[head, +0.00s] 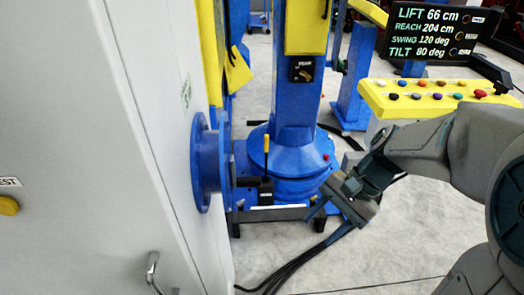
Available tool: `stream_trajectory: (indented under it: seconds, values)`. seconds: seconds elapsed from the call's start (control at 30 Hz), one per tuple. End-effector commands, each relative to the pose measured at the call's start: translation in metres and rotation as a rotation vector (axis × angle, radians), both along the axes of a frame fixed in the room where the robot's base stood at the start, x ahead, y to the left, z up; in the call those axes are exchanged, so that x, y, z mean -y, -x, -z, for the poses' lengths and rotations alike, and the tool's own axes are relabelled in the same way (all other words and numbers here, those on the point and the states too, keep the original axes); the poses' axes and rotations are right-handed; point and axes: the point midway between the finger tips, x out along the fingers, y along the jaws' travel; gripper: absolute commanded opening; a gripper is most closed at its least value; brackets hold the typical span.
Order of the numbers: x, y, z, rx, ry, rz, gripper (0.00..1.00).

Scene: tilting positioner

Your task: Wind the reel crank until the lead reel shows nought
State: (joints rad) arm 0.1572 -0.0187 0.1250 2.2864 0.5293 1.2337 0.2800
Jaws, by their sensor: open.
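My gripper (332,214) is open and empty, angled downward to the left, in front of the blue column's base. A blue round flanged part (205,162) stands out from the side of the grey cabinet, left of my gripper and well apart from it. I cannot tell whether this part is the lead reel. No reel reading or clearly recognisable reel crank shows. Black leads (300,262) run along the floor below my gripper.
The grey cabinet (90,130) fills the left, with a metal handle (152,268). A blue column (293,110) carries a lever with a yellow grip (266,146). A yellow button panel (430,98) and display (430,33) stand right.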

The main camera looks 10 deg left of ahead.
Motion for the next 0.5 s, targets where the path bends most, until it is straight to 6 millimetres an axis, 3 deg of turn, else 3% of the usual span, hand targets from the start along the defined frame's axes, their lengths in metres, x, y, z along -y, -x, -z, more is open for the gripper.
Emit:
stream_trajectory:
  seconds: [0.2,0.5]
  values:
    - [-0.036,-0.045,0.011,-0.352,-0.299,0.232,0.46]
    - [-0.047,-0.110,0.008,-0.701,-0.657,0.434,0.46]
